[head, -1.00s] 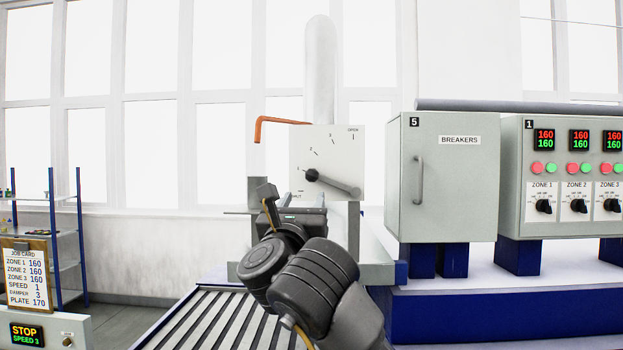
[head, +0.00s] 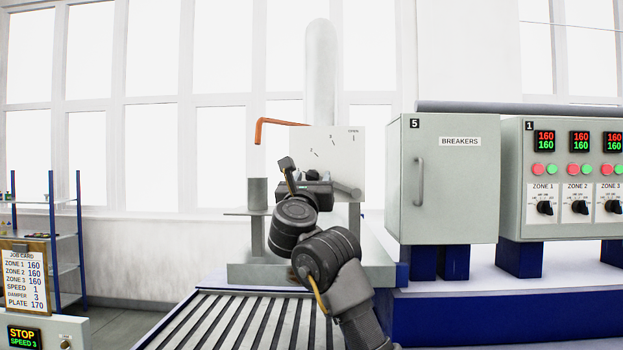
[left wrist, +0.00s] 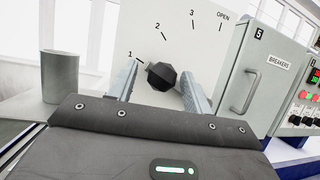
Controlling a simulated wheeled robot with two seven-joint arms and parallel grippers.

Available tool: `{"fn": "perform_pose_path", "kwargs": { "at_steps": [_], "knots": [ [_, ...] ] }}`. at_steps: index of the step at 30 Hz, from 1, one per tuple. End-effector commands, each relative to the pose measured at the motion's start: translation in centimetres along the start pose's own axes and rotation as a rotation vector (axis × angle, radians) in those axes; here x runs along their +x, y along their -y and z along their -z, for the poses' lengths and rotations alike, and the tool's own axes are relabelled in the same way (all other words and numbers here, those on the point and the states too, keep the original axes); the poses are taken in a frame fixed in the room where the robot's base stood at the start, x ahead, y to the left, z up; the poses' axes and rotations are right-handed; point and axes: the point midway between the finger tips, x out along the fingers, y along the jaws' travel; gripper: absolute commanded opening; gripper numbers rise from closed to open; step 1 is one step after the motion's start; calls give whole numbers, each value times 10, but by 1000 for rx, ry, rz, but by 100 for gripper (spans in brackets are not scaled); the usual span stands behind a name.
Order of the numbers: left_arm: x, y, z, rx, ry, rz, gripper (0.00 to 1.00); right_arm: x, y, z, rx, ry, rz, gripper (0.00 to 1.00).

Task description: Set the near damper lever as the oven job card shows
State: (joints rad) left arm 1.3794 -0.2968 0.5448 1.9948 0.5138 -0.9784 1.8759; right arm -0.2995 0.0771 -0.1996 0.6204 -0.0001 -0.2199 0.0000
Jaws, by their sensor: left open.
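The damper plate (head: 345,155) is a pale panel marked 1, 2, 3 and OPEN. Its grey lever (head: 349,191) points left, with its black knob (left wrist: 163,77) near mark 1 in the left wrist view. My left gripper (head: 305,174) is open at the plate. In the left wrist view its two fingers (left wrist: 159,88) stand on either side of the knob; contact cannot be told. The gripper hides part of the lever in the head view. The job card (head: 24,277) at the left reads damper 3. My right gripper is not in view.
A grey breaker cabinet (head: 448,200) stands right of the plate, then a zone control cabinet (head: 532,218). An orange bent rod (head: 258,132) sticks out left of the plate. A grey cylinder (head: 257,193) stands left of my gripper. A slatted conveyor (head: 240,322) lies below.

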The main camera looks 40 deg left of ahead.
Motion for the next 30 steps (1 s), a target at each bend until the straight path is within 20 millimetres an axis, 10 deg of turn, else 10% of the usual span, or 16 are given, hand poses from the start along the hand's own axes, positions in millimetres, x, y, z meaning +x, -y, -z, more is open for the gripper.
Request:
{"fn": "perform_pose_path", "kwargs": {
  "at_steps": [10,21,30],
  "knots": [
    [4,0,0,-1,0,0,50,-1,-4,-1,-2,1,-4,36],
    [4,0,0,0,1,0,2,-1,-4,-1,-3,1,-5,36],
    [7,-3,0,13,0,-4,0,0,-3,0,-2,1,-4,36]
  ]
}}
